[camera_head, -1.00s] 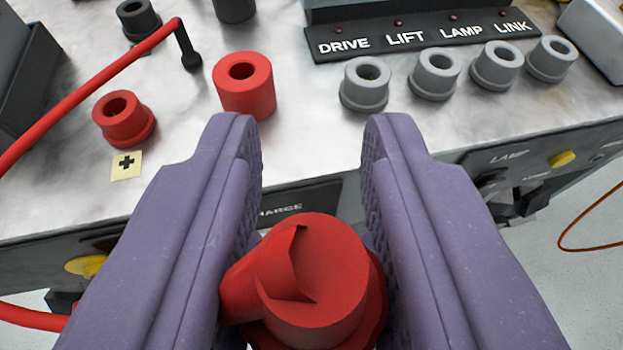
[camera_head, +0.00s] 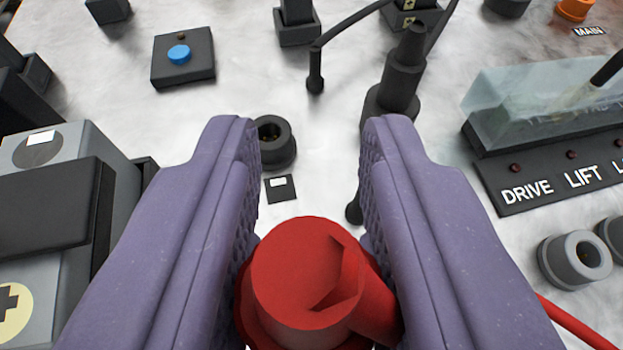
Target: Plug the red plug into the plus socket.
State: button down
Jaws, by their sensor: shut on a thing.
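My gripper (camera_head: 308,205) has two purple fingers, shut on the red plug (camera_head: 305,275). The plug is low in the picture between the fingers, with its side stub pointing right. A red cable (camera_head: 572,322) shows at the lower right, beyond the right finger. The red socket with the plus label is not in view now. The socket ahead of the fingers is black (camera_head: 284,155), with a small black label bearing a white mark (camera_head: 279,188) in front of it.
A black box with a blue button (camera_head: 184,56) is at the upper left. Black cables and a standing black plug (camera_head: 399,80) are close beyond the right finger. A clear cover (camera_head: 535,105) and grey sockets (camera_head: 575,259) are right. A grey block with a plus disc (camera_head: 14,311) is left.

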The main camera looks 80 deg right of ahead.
jog(key=shift+w+r, duration=0.1)
dwell(0.3)
jog(key=shift+f+b, duration=2.15)
jog(key=shift+f, duration=0.8)
jog(key=shift+f, duration=0.1)
jog(key=shift+f+b, duration=0.55)
jog(key=shift+f, duration=0.35)
jog(key=shift+f, duration=0.3)
dwell(0.4)
jog(key=c, duration=0.8)
grip_release()
jog(key=shift+o, duration=0.2)
